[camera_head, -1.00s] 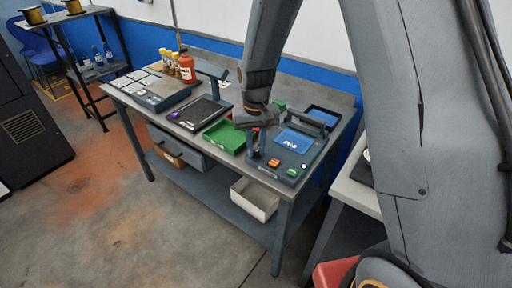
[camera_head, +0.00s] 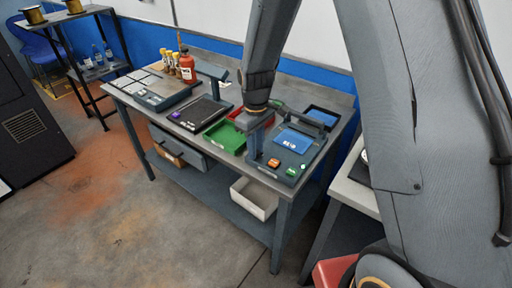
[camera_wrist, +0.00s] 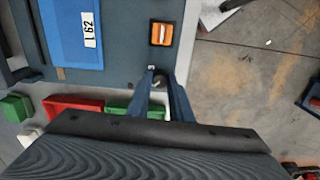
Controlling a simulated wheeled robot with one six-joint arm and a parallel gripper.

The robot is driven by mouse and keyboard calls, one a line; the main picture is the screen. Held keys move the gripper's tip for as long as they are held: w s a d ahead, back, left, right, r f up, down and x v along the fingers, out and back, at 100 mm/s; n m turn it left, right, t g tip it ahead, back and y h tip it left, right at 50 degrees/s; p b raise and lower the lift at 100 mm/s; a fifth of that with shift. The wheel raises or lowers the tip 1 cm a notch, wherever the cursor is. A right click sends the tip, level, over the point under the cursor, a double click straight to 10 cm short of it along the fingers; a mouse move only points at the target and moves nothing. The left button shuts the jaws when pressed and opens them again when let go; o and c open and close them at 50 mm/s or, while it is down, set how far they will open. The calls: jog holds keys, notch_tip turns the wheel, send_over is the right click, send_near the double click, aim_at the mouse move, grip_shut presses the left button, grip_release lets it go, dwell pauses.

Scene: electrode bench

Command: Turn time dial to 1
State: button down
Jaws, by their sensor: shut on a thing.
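The dark device (camera_head: 312,160) sits at the right end of the workbench, with a blue panel (camera_head: 293,140) carrying a small white label. In the wrist view the blue panel (camera_wrist: 70,32) shows a label (camera_wrist: 89,30) reading about "1 62". My gripper (camera_head: 254,158) reaches down to the device's front left corner. In the wrist view its fingers (camera_wrist: 160,84) are closed around the small dark time dial (camera_wrist: 159,80), with a pale mark beside it. The dial's scale cannot be read, and the fingers hide part of it.
A green tray (camera_head: 224,136) lies left of my gripper, with a red tray (camera_head: 236,114) behind. A red bottle (camera_head: 187,68) stands farther back.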

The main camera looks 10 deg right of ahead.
jog(key=shift+w+r+n, duration=0.1)
jog(key=shift+n, duration=0.2)
dwell(0.4)
jog(key=c, duration=1.6)
grip_release()
jog(key=shift+r+b, duration=0.85)
jog(key=shift+r, duration=3.05)
jog(key=s+d+m, duration=0.3)
jog(key=s, duration=0.3)
jog(key=s+d+m, duration=0.3)
jog(key=s+d, duration=0.1)
jog(key=s, duration=0.2)
jog(key=s+d+r+m+t, duration=0.1)
jog(key=s+d+m, duration=0.2)
jog(key=s, duration=0.3)
jog(key=shift+s+d, duration=0.1)
jog(key=shift+d, duration=0.05)
